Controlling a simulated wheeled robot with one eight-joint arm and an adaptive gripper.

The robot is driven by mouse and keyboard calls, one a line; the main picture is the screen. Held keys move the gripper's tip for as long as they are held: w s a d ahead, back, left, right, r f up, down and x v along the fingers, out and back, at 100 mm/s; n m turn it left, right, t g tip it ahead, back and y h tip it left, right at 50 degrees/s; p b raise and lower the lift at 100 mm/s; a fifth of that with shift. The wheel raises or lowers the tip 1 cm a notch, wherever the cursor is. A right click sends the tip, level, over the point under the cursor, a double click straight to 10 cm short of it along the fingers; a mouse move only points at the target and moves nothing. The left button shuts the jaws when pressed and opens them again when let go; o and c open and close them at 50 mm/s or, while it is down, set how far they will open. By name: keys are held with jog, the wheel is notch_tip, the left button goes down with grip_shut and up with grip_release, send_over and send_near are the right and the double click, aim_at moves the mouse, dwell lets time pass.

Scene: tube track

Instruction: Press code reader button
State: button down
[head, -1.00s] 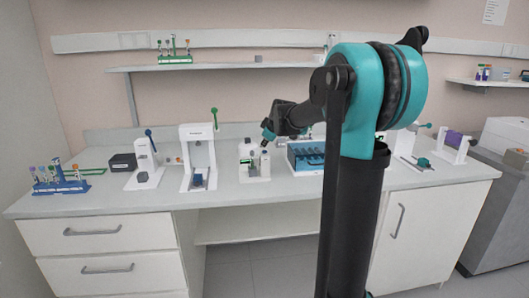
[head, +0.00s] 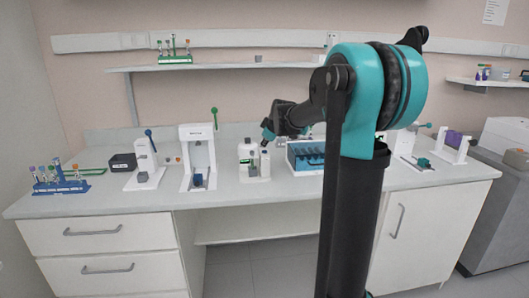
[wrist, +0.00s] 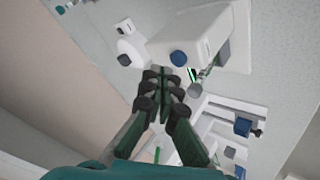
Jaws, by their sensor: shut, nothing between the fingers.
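The code reader (head: 247,160) seems to be the small white unit near the middle of the bench, with a dark and green patch on its front. In the wrist view its white housing (wrist: 200,38) has a round dark blue button (wrist: 179,58) on the near face. My gripper (head: 266,142) is just above and behind the unit in the head view. In the wrist view my gripper (wrist: 163,78) is shut and empty, its fingertips close beside the button. I cannot tell whether they touch it.
A shelf (head: 215,67) runs above. The bench front edge is mostly clear.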

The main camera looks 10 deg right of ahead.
aim_at(265, 151)
jog(key=shift+f, duration=0.15)
jog(key=shift+f, duration=0.3)
jog(key=shift+f, duration=0.4)
dwell(0.9)
dwell(0.3)
jog(key=shift+r, duration=0.85)
jog(key=shift+r, duration=2.55)
